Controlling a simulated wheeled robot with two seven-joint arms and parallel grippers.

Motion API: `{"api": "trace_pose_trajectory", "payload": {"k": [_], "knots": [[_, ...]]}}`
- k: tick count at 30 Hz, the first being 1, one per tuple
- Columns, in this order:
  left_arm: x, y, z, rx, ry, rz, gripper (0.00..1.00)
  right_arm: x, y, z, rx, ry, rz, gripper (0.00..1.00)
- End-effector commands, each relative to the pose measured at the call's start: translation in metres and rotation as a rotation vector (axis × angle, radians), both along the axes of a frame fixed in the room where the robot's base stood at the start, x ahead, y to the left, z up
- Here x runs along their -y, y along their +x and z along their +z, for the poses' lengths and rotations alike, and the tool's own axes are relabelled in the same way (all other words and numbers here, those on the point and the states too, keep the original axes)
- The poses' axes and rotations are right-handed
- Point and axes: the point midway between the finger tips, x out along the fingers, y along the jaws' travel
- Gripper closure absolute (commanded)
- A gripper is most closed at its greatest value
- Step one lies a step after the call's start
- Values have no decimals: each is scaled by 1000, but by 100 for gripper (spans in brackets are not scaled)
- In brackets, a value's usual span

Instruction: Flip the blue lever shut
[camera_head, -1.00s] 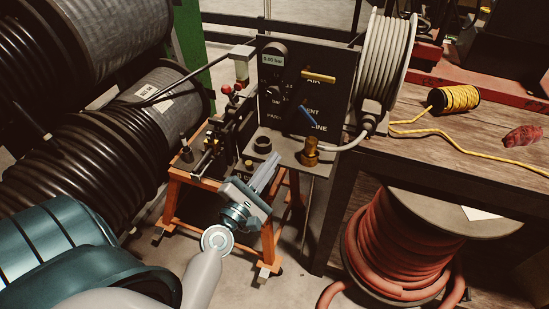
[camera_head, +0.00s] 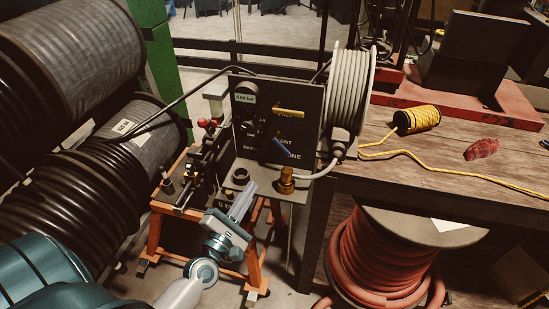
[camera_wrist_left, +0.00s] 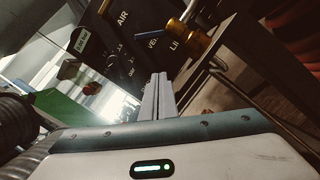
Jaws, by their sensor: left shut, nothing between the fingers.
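The blue lever (camera_head: 282,146) is on the front of the dark control panel (camera_head: 303,125). It slants down to the right, below a yellow lever (camera_head: 288,113) that lies nearly level. My left gripper (camera_head: 248,190) is shut and empty, in front of and below the panel, left of the brass fitting (camera_head: 286,181). It is apart from the blue lever. In the left wrist view the shut fingers (camera_wrist_left: 158,95) point up toward the panel, with the brass fitting (camera_wrist_left: 192,45) to their right. My right gripper is not in view.
The panel stands on an orange-legged stand (camera_head: 155,235) beside a wooden bench (camera_head: 420,160). A grey hose reel (camera_head: 348,90) sits to its right. Large black hose spools (camera_head: 65,215) crowd the left. A red hose drum (camera_head: 385,265) stands below the bench.

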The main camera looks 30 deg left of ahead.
Motion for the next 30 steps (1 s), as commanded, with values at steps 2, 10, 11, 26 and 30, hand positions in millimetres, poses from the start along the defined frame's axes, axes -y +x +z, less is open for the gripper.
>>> {"api": "trace_pose_trajectory", "payload": {"k": [2, 10, 11, 26, 30], "knots": [[0, 0, 0, 0, 0, 0, 100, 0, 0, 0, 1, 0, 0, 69], [0, 6, 2, 0, 0, 0, 100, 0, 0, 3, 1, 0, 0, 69], [0, 7, 2, 0, 0, 0, 100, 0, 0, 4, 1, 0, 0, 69], [-4, 77, 17, 1, 1, 0, 100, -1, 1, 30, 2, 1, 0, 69], [-6, 101, 21, 1, 2, 0, 100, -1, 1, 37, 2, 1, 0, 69]]}}
